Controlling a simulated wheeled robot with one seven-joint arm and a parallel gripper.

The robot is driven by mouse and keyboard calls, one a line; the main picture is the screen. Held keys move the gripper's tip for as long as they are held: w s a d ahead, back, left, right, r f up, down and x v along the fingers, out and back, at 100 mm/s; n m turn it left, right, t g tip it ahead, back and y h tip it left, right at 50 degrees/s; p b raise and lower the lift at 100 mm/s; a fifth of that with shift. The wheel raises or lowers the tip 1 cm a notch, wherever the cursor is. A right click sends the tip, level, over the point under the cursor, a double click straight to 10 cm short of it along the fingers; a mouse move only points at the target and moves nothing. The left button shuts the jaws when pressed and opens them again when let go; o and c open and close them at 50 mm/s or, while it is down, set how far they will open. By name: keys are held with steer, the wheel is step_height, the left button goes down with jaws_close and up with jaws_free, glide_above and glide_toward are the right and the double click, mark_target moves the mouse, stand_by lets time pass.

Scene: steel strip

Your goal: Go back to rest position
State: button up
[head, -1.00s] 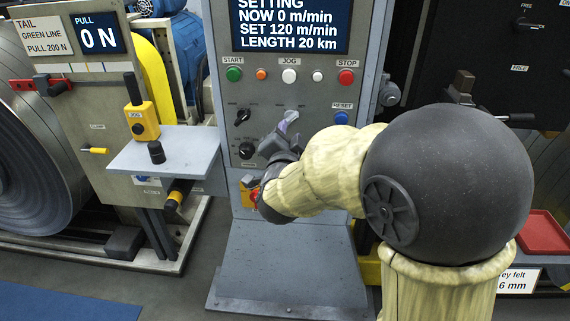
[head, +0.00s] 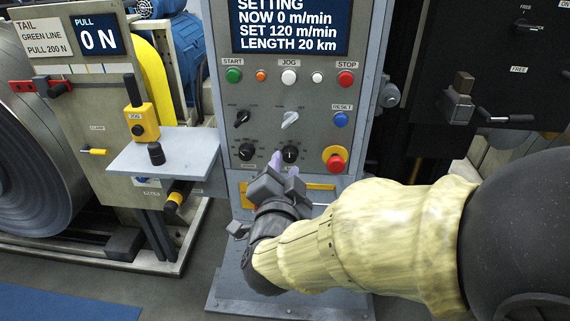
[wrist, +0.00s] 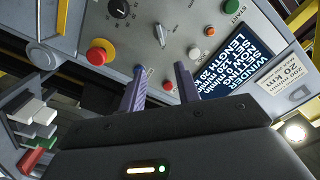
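My gripper (head: 286,167) is in front of the lower part of the grey control panel (head: 222,95) in the head view. Its two lilac fingers overlap the area just below the lower right black knob (head: 290,153). In the wrist view my gripper (wrist: 159,70) has its fingers apart, with nothing held between them. The panel face lies beyond the fingertips there. The pale selector lever (head: 289,119) sits above the gripper, tilted, and it also shows in the wrist view (wrist: 160,35), clear of the fingers.
A red emergency stop (head: 336,160) on a yellow collar is right of my gripper. A blue reset button (head: 341,119) is above it. A grey shelf (head: 170,155) with a yellow jog box (head: 142,122) juts out at left. Open floor shows at lower left.

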steer(key=w+d+f+n+g+y, duration=0.1)
steer(key=d+f+n+g, duration=0.25)
steer(key=f, duration=0.25)
steer(key=d+f+n+g+y, duration=0.1)
steer(key=d+f+n+g, duration=0.25)
steer(key=f, duration=0.25)
steer(key=s+d+f+n+g+h, duration=0.1)
steer(key=s+d+f+n+g, duration=0.2)
steer(key=s+d+f+g, duration=0.65)
step_height(320, 180, up, 24)
steer(key=d+t+p, duration=0.1)
steer(key=p, duration=2.2)
steer(key=shift+s+d+r, duration=0.15)
steer(key=shift+s+d, duration=0.1)
steer(key=shift+s, duration=0.2)
